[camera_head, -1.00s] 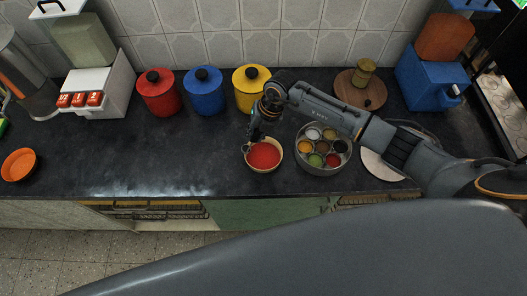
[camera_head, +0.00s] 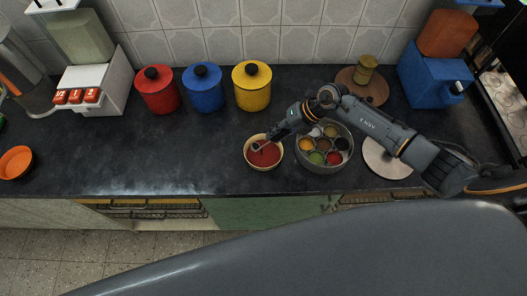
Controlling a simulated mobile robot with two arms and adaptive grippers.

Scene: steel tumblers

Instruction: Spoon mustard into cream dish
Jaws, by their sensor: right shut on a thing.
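The cream dish (camera_head: 249,160) stands on the dark counter and holds a red filling. My right gripper (camera_head: 271,139) is over the back right rim of the dish. It is shut on a small thin grey spoon (camera_head: 260,147), whose end shows over the red filling. I cannot tell whether the spoon touches the filling or carries anything. To the right, a round steel tin (camera_head: 324,170) holds several tumblers with coloured spices: orange, green, red, brown, dark and pale. My right arm partly covers its back edge. I cannot tell which tumbler holds mustard. My left gripper is not in view.
Red (camera_head: 158,95), blue (camera_head: 202,90) and yellow (camera_head: 251,90) canisters stand behind. A wooden board (camera_head: 350,91) with a jar is back right, a pale round plate (camera_head: 384,165) lies right of the tin. An orange bowl (camera_head: 16,163) is far left. The counter's left middle is clear.

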